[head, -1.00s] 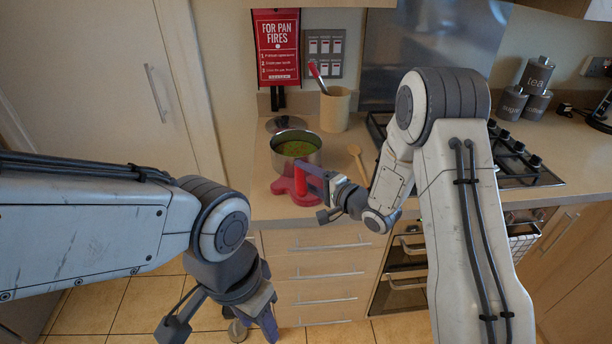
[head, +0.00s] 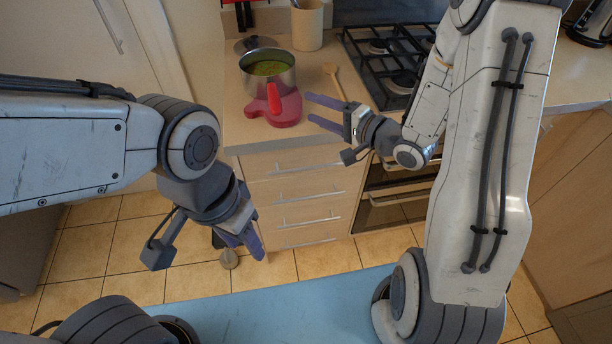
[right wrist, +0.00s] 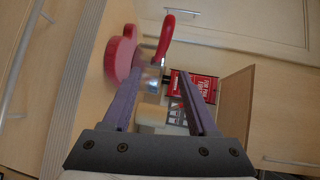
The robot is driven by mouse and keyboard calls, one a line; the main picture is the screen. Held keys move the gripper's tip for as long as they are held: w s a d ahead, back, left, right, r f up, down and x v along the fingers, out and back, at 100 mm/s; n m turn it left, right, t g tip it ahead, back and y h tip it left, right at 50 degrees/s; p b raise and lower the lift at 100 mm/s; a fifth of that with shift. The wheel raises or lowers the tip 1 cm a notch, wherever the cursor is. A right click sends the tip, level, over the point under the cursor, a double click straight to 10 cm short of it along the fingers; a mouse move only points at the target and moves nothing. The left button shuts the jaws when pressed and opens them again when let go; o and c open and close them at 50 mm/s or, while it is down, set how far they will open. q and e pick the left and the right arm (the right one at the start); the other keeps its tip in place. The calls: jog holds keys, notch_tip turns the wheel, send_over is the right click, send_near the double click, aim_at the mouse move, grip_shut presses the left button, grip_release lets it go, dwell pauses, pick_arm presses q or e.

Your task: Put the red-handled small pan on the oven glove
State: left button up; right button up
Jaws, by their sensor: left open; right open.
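The small steel pan (head: 268,76) with its red handle (head: 274,99) stands upright on the counter and holds something green. The red oven glove (head: 284,113) lies flat under the handle and the pan's front side. How much of the pan's base rests on the glove is hidden. My right gripper (head: 307,108) is open and empty, just right of the glove and apart from the handle. The right wrist view shows the handle (right wrist: 165,39), the glove (right wrist: 119,52) and the pan (right wrist: 152,79) beyond the open fingers. My left gripper (head: 248,245) is open and empty, low before the drawers.
A lid (head: 250,46) lies behind the pan, and a utensil pot (head: 307,26) stands at the back. A wooden spoon (head: 336,80) lies right of the pan. The gas hob (head: 385,55) is further right. The front counter edge is close below the glove.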

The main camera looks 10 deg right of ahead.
jog(key=s+a+f+n+g+h, duration=0.25)
jog(key=a+n+g+h, duration=0.2)
jog(key=n+h, duration=0.3)
jog(key=s+a+r+n+g+h, duration=0.1)
jog(key=s+n+g, duration=0.3)
jog(key=s, duration=0.9)
jog(key=s+a+r+n+g+h, duration=0.1)
jog(key=s+n+g, duration=0.3)
jog(key=s, duration=0.9)
jog(key=shift+a+r+n, duration=0.6)
jog(key=shift+a+n, duration=0.2)
jog(key=shift+n, duration=0.05)
